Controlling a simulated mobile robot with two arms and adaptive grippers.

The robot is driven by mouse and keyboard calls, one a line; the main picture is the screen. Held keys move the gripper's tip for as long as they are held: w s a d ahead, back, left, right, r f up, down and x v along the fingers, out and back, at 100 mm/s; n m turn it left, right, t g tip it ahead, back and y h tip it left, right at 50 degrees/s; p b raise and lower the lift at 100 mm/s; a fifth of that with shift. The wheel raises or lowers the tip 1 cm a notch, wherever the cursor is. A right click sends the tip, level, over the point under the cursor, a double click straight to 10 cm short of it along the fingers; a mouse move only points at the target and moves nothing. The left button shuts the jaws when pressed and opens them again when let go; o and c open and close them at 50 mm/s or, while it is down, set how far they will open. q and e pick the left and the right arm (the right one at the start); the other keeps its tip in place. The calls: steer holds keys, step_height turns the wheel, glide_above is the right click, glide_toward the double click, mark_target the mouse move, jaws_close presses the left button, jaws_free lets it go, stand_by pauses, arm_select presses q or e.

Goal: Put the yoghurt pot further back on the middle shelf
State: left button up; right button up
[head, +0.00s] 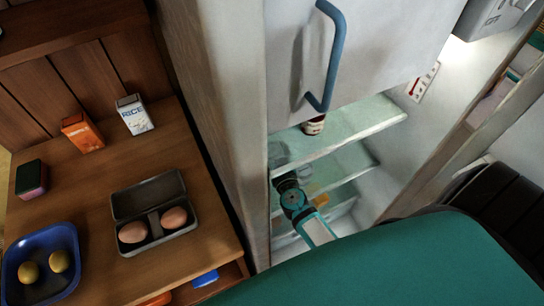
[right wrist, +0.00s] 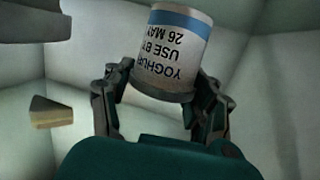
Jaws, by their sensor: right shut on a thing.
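The yoghurt pot (right wrist: 175,55) is white with a blue band and black print reading "YOGHURT USE BY 26 MAY". It fills the top middle of the right wrist view, its lettering upside down there. My right gripper (right wrist: 163,82) is shut on it, one finger on each side. In the head view my right gripper (head: 289,188) reaches into the open fridge, at the front of the middle shelf (head: 345,176). The pot is not clear in that view, and I cannot tell whether it touches the shelf. My left gripper is not in view.
A jar (head: 314,125) stands on the upper glass shelf (head: 350,130), above my gripper. A yellowish wedge (right wrist: 52,112) lies left of the pot in the wrist view. The fridge's side wall (head: 232,130) is close to my gripper's left. An egg box (head: 150,212) sits on the wooden counter.

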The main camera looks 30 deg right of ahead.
step_height(320, 180, down, 3)
steer(key=shift+w+f+b, duration=0.1)
steer(key=shift+b, duration=0.9)
steer(key=shift+w, duration=0.15)
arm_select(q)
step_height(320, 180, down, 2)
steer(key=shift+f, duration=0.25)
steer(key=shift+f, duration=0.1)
arm_select(e)
steer(key=o, duration=1)
steer(key=shift+r, duration=0.25)
arm_select(q)
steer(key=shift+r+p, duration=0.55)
steer(key=shift+p, duration=0.05)
arm_select(e)
steer(key=v, duration=1.2)
steer(key=shift+f, duration=0.15)
